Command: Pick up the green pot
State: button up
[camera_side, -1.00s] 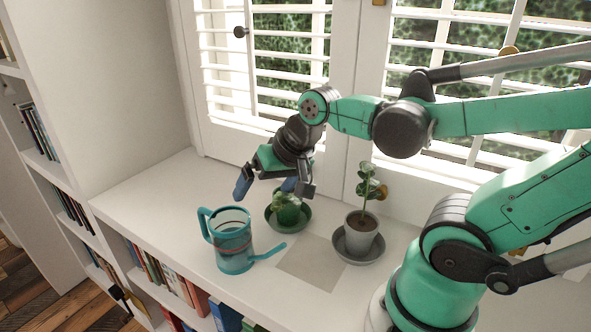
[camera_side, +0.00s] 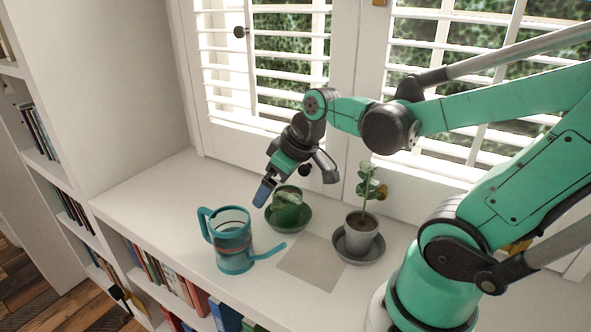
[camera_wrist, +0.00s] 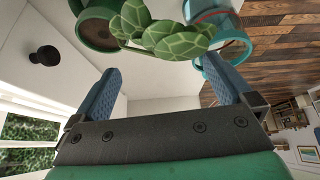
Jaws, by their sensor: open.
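The green pot (camera_side: 287,213) stands on a green saucer (camera_side: 303,222) on the white sill, with a leafy plant (camera_side: 286,196) hanging over its front. My gripper (camera_wrist: 160,72) is open and empty. In the side view one blue finger shows just left of and above the pot; the other finger is hidden. In the wrist view the green pot (camera_wrist: 98,30) is at the upper left, beyond the fingertips. Its patterned leaves (camera_wrist: 165,35) spread across the gap ahead of the fingers. I cannot tell whether a finger touches the leaves.
A teal watering can (camera_side: 234,256) stands left of and in front of the pot, its spout pointing right. A grey pot (camera_side: 361,235) with a seedling stands in a grey saucer to the right. Shuttered windows close off the back. The sill's far left (camera_side: 150,195) is free.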

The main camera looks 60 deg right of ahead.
aim_at(287, 196)
jog(key=shift+n+g+y, duration=0.3)
jog(key=shift+n+g, duration=0.1)
jog(key=shift+n, duration=0.1)
jog(key=d, duration=0.2)
jog(key=d+f, duration=0.1)
jog(key=d, duration=0.1)
jog(key=d+f, duration=0.1)
jog(key=d, duration=0.1)
jog(key=shift+d+f, duration=0.15)
jog(key=shift+f, duration=0.1)
jog(key=shift+d+f, duration=0.35)
jog(key=shift+d, duration=0.15)
jog(key=shift+x, duration=2.7)
jog(key=shift+a, duration=0.1)
jog(key=shift+c, duration=0.2)
grip_shut()
jog(key=shift+r, duration=0.1)
notch_tip(287, 196, up, 23)
